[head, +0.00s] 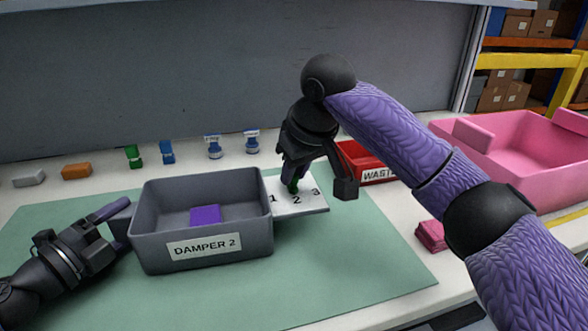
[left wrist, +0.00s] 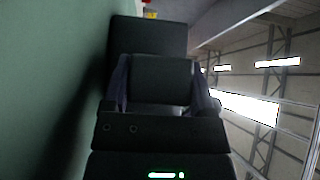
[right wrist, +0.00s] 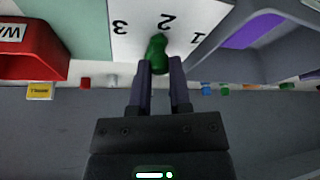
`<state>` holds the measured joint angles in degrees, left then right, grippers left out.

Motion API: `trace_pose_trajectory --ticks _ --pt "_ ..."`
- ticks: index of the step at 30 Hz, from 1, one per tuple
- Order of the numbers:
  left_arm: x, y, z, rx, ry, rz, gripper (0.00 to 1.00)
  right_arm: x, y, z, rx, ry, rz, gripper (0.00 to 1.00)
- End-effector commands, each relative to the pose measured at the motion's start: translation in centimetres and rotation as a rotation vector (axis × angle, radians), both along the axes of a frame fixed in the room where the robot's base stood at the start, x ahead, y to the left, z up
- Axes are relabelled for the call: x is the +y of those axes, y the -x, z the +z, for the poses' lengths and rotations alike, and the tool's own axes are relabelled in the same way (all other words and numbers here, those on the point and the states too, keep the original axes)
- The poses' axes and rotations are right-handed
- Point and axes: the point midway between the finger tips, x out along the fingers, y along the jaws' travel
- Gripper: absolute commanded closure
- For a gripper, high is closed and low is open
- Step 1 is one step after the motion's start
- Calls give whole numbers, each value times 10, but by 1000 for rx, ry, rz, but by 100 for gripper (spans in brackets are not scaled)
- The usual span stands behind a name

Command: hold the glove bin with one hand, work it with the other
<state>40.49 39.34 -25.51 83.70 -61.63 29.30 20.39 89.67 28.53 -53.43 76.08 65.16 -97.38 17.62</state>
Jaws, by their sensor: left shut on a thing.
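The grey bin (head: 202,225), labelled "DAMPER 2", stands upright on the green mat with a purple block (head: 205,215) inside. My left gripper (head: 122,217) is shut on the dark tab at the bin's left side; the tab fills the left wrist view (left wrist: 160,80). A white plate (head: 312,204) marked 1, 2, 3 adjoins the bin's right side. A green knob (right wrist: 157,52) stands on it near the 2. My right gripper (right wrist: 160,68) points down at the knob, its fingers on either side of the knob's near end. Whether they press on it is unclear.
A red waste bin (head: 367,165) is behind the plate, and a large pink bin (head: 525,155) is at right. Pink folded cloths (head: 430,236) lie near my right arm. Small blocks and bottles line the back. The mat (head: 350,275) is clear in front.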

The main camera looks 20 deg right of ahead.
Motion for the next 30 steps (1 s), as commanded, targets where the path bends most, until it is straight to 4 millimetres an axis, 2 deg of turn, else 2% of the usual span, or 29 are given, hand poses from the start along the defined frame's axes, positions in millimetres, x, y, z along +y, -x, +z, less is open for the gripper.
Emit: trace_pose_trajectory --ticks 1,5,14,17,24,30 --pt "0 0 -1 2 -2 0 100 -1 0 0 0 1 -1 68" --pt "0 0 -1 2 -2 0 100 0 0 0 0 1 -1 40" --pt "0 0 -1 2 -2 0 100 0 1 3 -1 0 -1 40" --pt "0 0 -1 2 -2 0 100 -2 6 18 -5 -2 -1 40" --pt "0 0 -1 2 -2 0 100 -11 30 81 -6 -1 -2 40" --pt "0 0 -1 2 -2 0 100 -16 42 108 -2 -1 -2 40"
